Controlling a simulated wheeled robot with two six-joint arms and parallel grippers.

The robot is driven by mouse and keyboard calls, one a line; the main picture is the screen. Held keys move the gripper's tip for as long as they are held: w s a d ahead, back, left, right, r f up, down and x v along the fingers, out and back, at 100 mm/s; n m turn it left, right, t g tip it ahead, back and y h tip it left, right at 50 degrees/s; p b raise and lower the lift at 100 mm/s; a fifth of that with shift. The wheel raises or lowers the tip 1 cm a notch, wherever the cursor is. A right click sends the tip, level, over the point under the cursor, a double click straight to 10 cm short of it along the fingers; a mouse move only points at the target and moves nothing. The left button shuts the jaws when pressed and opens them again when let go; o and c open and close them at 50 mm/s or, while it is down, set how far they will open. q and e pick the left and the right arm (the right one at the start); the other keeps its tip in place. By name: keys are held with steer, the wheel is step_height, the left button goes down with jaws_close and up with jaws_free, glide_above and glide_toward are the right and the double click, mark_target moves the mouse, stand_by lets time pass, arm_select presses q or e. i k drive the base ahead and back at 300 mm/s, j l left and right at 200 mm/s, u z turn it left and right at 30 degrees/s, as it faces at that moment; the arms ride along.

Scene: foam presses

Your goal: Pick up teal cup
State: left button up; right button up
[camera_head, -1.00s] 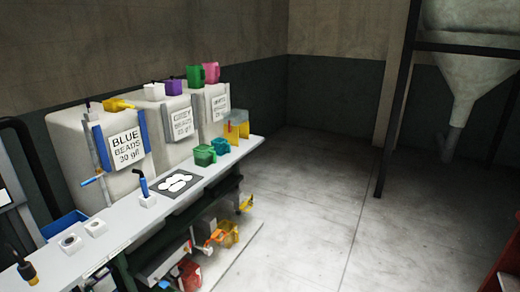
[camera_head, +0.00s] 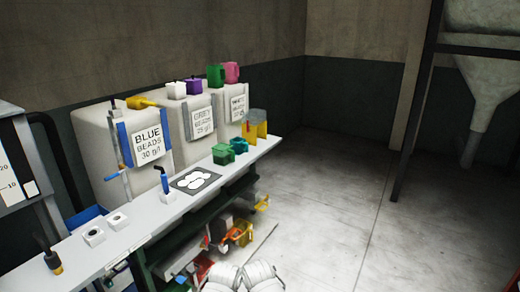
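The teal cup (camera_head: 240,146) stands on the long white bench (camera_head: 146,229), towards its far right end. It is small and far off in the head view. A green cup (camera_head: 223,155) stands right beside it on the near left and hides part of it. White rounded parts of my own arms show at the bottom edge, well short of the bench. I see no gripper fingers, so neither gripper is in view.
Yellow containers (camera_head: 262,130) stand behind the teal cup at the bench end. The floor (camera_head: 350,215) to the right is clear.

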mark_target(239, 145)
steer(key=i+l, duration=0.3)
steer(key=i, duration=0.2)
steer(key=i+l, duration=0.35)
steer(key=i, duration=0.15)
steer(key=i+l, duration=0.3)
steer(key=i, duration=0.2)
steer(key=i+l, duration=0.3)
steer(key=i, duration=0.2)
steer(key=i+l, duration=0.3)
steer(key=i, duration=0.25)
steer(key=u, duration=0.05)
